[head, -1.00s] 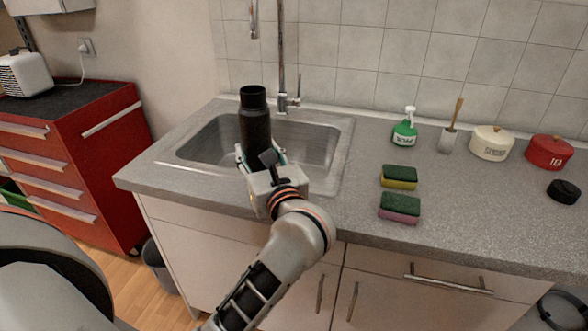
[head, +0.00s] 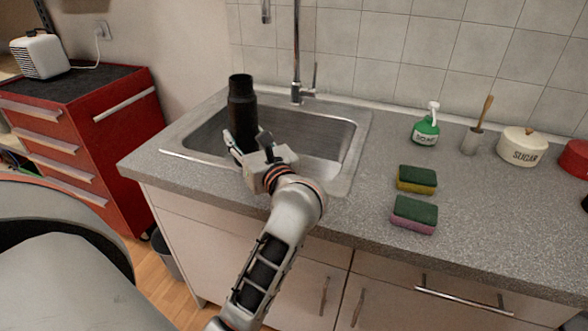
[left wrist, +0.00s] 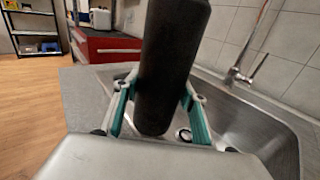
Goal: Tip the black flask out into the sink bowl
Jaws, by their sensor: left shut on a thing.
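The black flask (head: 242,108) stands upright in my left gripper (head: 250,148), over the left part of the sink bowl (head: 325,135). In the left wrist view the flask (left wrist: 168,70) is between the two teal-lined fingers of the gripper (left wrist: 160,105), which is shut on it. The flask's mouth is open at the top in the head view, with no cap on it. The sink's drain (left wrist: 184,134) shows below and right of the flask in the left wrist view. My right gripper is not in view.
The tap (head: 298,60) rises behind the sink. Right of the sink are two sponges (head: 416,180), a green soap bottle (head: 425,128), a brush in a holder (head: 474,138) and a sugar jar (head: 522,147). A red drawer cabinet (head: 95,140) stands left of the counter.

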